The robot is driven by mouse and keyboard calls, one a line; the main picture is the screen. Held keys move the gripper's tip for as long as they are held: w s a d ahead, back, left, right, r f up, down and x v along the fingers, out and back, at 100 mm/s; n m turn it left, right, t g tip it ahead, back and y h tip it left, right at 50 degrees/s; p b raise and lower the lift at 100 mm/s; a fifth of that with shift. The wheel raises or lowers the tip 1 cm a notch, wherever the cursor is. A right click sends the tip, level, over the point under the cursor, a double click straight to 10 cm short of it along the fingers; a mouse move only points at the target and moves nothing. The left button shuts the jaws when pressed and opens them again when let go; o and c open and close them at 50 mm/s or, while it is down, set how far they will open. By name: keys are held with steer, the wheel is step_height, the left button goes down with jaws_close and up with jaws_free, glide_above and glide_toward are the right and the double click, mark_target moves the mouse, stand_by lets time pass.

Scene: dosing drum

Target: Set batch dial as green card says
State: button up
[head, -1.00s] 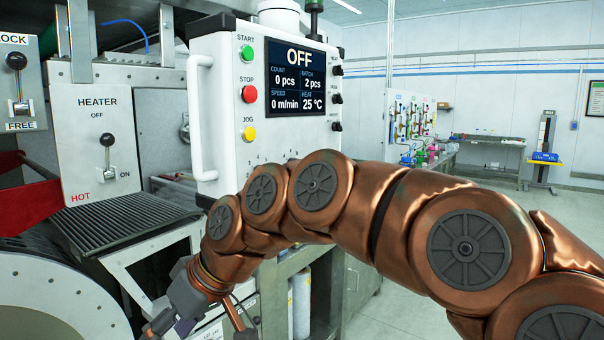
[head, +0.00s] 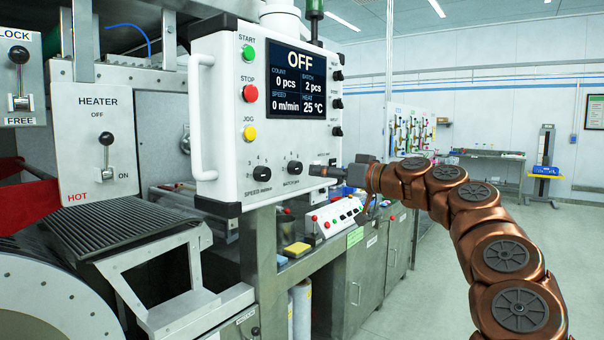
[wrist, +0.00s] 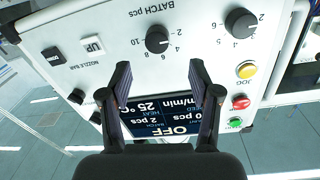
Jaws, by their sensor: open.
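The batch dial (head: 294,168) is a black knob at the lower right of the white control panel (head: 222,130). In the wrist view the batch dial (wrist: 157,40) appears upside down, with numbers up to 10 around it. The panel screen (head: 296,80) reads OFF and Batch 2 pcs. My gripper (head: 314,171) is just right of the dial in the head view. In the wrist view my gripper (wrist: 159,68) is open and empty, with the dial ahead between its fingertip lines, apparently apart. A pale green card (head: 355,237) is on the cabinet below; its writing is too small to read.
The speed dial (head: 254,173) sits left of the batch dial; it also shows in the wrist view (wrist: 241,23). Start, stop and jog buttons (head: 249,93) and a white handle (head: 201,118) are further left. A small button box (head: 333,217) stands below. Open floor lies right.

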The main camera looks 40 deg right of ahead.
mark_target(299, 168)
steer(key=shift+w+a+p, duration=0.2)
steer(key=shift+w+p, duration=0.15)
steer(key=shift+w, duration=0.95)
steer(key=shift+w+a+p, duration=0.15)
steer(key=shift+w+p, duration=0.15)
steer(key=shift+w, duration=0.95)
steer(key=shift+w+a+p, duration=0.2)
steer(key=shift+w+p, duration=0.15)
steer(key=shift+w, duration=0.95)
steer(key=c, duration=1.2)
